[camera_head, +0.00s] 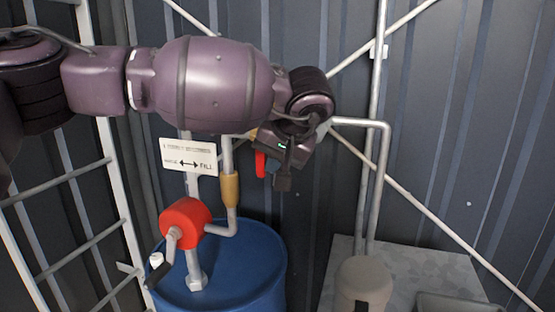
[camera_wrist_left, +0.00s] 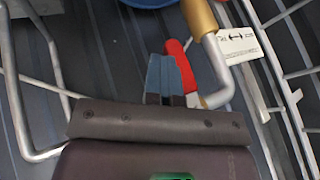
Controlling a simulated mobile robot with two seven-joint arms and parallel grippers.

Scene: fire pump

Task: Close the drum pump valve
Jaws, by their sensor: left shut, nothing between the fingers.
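The red valve handle (camera_head: 260,163) shows partly in the head view, mostly hidden behind my left wrist. In the left wrist view the red handle (camera_wrist_left: 184,66) stands beside a grey pipe bend, close to a brass-coloured sleeve (camera_wrist_left: 198,17). My left gripper (camera_head: 271,168) hangs beside the handle. In the left wrist view its blue-grey fingers (camera_wrist_left: 160,74) are together and empty, just left of the handle; I cannot tell whether they touch it. The red drum pump (camera_head: 185,222) with its crank sits on the blue drum (camera_head: 240,285). My right gripper is not in view.
A white FILL sign (camera_head: 188,156) hangs by the pump pipes. A metal ladder frame (camera_head: 60,180) stands at left. Grey pipes (camera_head: 375,180) run at right above a beige cylinder (camera_head: 363,283). A corrugated wall with diagonal braces closes the back.

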